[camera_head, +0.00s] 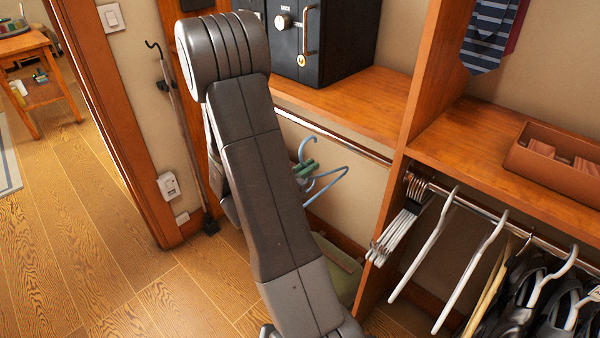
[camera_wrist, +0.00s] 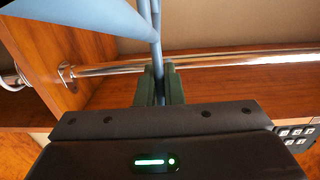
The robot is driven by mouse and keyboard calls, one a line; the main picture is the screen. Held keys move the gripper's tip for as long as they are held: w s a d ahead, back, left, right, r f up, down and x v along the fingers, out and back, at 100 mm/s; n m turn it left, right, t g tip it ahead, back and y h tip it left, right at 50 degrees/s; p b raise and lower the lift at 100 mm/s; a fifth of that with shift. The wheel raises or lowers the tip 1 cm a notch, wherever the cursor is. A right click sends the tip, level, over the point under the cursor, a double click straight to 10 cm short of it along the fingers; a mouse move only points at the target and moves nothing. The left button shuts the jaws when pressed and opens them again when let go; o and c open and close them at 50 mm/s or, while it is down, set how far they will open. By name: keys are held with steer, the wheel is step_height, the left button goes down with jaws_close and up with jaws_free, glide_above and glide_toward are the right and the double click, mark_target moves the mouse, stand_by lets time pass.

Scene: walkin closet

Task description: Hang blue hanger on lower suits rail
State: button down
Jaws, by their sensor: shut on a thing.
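The blue hanger (camera_head: 334,180) is in my gripper (camera_head: 305,170), whose green fingers are shut on it near the base of its hook. In the head view the hook is above the fingers and appears just below the empty rail (camera_head: 335,135) under the safe; I see no contact. The wrist view shows the hanger (camera_wrist: 90,25) between the fingers (camera_wrist: 158,82), with the rail (camera_wrist: 225,60) behind it. My arm hides part of the hanger. A second rail (camera_head: 480,218) on the right carries hangers and clothes. I cannot tell which one is the suits rail.
A wooden upright (camera_head: 425,75) divides the two bays. A dark safe (camera_head: 335,45) stands on the shelf above the empty rail. White hangers (camera_head: 425,245) crowd the right bay. A green item (camera_head: 340,268) lies low in the left bay. A pole (camera_head: 185,145) leans at the wall.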

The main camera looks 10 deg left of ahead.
steer(key=x, duration=0.8)
steer(key=shift+w+p, duration=0.35)
steer(key=shift+p, duration=0.05)
steer(key=x, duration=0.2)
steer(key=shift+w+d, duration=0.15)
steer(key=shift+w, duration=0.1)
steer(key=shift+w+f+b, duration=0.1)
steer(key=shift+f+b, duration=0.25)
steer(key=shift+f, duration=0.2)
steer(key=shift+d+f+b, duration=0.1)
steer(key=shift+f+b, duration=0.85)
steer(key=c, duration=1.5)
jaws_free()
